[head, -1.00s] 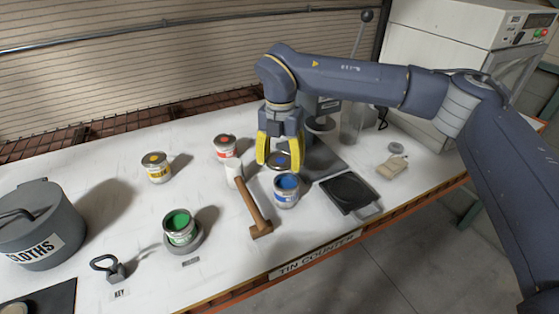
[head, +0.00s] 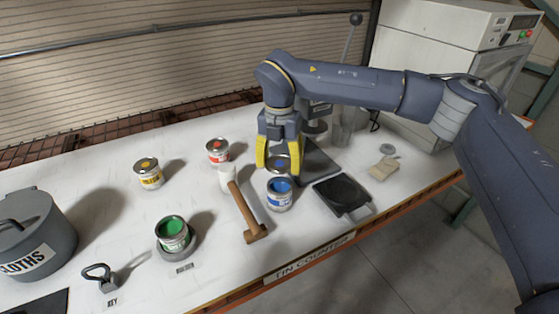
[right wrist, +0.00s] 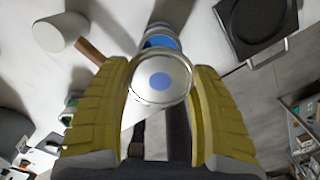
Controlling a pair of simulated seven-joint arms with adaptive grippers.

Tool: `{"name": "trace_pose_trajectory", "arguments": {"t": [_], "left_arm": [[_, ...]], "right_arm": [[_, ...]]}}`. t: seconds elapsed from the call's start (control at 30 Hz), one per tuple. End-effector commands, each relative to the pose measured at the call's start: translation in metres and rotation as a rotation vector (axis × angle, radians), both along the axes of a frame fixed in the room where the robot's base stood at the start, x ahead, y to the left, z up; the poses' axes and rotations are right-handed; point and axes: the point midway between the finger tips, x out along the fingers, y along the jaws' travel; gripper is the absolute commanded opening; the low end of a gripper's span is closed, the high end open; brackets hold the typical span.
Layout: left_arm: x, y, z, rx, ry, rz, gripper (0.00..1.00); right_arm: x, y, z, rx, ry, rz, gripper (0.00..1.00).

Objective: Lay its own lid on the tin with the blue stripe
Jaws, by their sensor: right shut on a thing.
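The tin with the blue stripe (head: 279,198) stands upright and open on the white counter, with blue paint inside. In the right wrist view the blue paint (right wrist: 160,42) shows just beyond the lid. My right gripper (head: 279,168) is shut on a round silver lid (right wrist: 160,82) with a blue dot, its yellow fingers at the rim on both sides. In the head view the gripper is just behind the blue-striped tin, and the lid (head: 279,161) shows between the fingers, apart from the tin. My left gripper is not in view.
A wooden-handled mallet (head: 243,212) lies left of the blue-striped tin. A black square plate (head: 342,193) lies to its right. Red (head: 218,151), yellow (head: 149,173) and green (head: 173,235) tins stand to the left.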

Motion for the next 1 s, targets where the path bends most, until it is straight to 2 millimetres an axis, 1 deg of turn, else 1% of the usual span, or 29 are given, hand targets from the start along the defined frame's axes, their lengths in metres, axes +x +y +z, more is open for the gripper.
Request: {"name": "trace_pose_trajectory", "arguments": {"t": [0.6, 0.8, 1.0], "left_arm": [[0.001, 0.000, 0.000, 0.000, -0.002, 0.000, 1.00], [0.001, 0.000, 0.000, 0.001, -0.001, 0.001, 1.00], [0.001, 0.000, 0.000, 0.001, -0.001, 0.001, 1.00]], "right_arm": [[0.000, 0.000, -0.043, 0.000, 0.000, 0.000, 0.53], [0.000, 0.000, -0.051, 0.000, 0.001, 0.000, 0.53], [0.000, 0.000, -0.052, 0.000, 0.000, 0.000, 0.53]]}}
